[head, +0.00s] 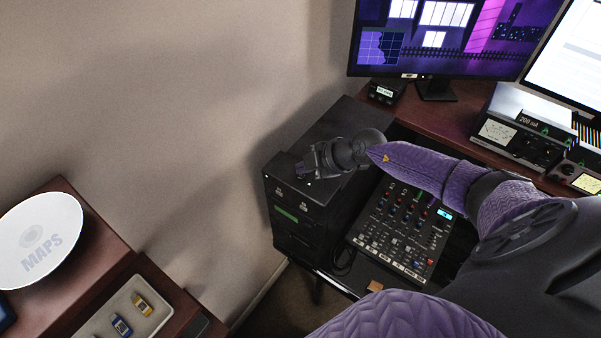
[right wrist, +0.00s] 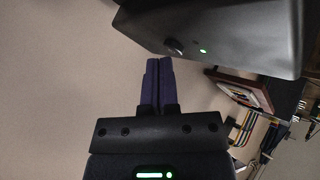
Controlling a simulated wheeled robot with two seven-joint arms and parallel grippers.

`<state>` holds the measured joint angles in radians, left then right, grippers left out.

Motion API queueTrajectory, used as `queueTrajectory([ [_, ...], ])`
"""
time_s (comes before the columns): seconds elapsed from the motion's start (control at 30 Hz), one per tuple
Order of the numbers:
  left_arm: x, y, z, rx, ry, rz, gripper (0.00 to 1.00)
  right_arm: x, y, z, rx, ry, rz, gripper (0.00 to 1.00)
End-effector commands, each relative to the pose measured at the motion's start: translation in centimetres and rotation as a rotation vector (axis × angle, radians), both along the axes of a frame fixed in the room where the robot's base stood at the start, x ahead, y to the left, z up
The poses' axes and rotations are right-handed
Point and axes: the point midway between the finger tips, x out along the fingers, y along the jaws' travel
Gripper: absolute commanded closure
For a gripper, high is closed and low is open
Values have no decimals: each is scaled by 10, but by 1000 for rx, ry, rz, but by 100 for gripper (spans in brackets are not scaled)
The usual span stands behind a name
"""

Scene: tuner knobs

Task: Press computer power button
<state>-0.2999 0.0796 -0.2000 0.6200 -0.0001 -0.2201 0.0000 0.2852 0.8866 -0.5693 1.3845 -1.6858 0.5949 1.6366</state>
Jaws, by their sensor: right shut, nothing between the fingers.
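The black computer tower (head: 295,225) stands against the wall beside the desk. Its dark body also fills the top right of the right wrist view (right wrist: 235,25). There a dark round button (right wrist: 173,46) shows on its edge, beside a small lit green light (right wrist: 203,51). My right gripper (head: 299,169) is at the tower's upper front edge, close to the green light. Its purple fingers (right wrist: 159,66) are together and empty, with the tips just below the button in the wrist view. I cannot tell whether they touch the tower. My left gripper is not in view.
A mixer (head: 400,232) with coloured knobs sits right of the tower, under my right arm. Monitors (head: 445,35) and meter boxes (head: 510,135) stand on the desk behind. A shelf with a white disc (head: 40,238) is at left. Bare wall lies between.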

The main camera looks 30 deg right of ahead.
Motion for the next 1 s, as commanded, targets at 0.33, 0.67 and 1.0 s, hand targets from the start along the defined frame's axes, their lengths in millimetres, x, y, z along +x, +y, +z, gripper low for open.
queueTrajectory([
  [0.33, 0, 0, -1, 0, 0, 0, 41, 0, 0, -4, 0, 0, 0, 100],
  [0.67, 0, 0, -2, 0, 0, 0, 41, 0, 0, -6, 0, 0, 0, 100],
  [1.0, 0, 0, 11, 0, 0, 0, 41, 0, 0, 3, 0, 0, 0, 100],
])
